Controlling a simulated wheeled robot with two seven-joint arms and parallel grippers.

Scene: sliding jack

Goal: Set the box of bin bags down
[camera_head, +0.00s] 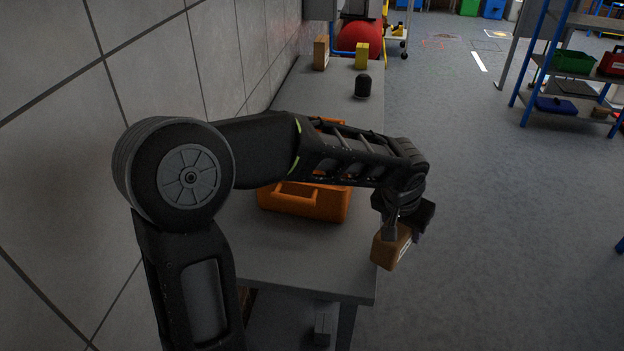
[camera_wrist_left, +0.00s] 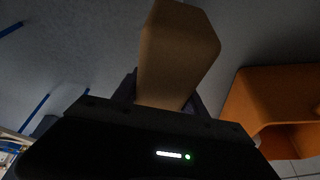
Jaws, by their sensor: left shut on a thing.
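A brown box (camera_head: 390,246), which I take for the box of bin bags, is held in my left gripper (camera_head: 404,222) at the right edge of the grey bench (camera_head: 290,250). The jaws are shut on the box, and it is tilted. In the head view I cannot tell whether its underside touches the bench. In the left wrist view the box (camera_wrist_left: 178,55) stands out from between the fingers of my left gripper (camera_wrist_left: 165,100). My right gripper is not in view.
An orange case (camera_head: 305,202) lies on the bench, partly behind my left arm. A black rounded object (camera_head: 362,86), a yellow box (camera_head: 362,56) and a brown box (camera_head: 321,53) stand towards the far end. The front of the bench is clear.

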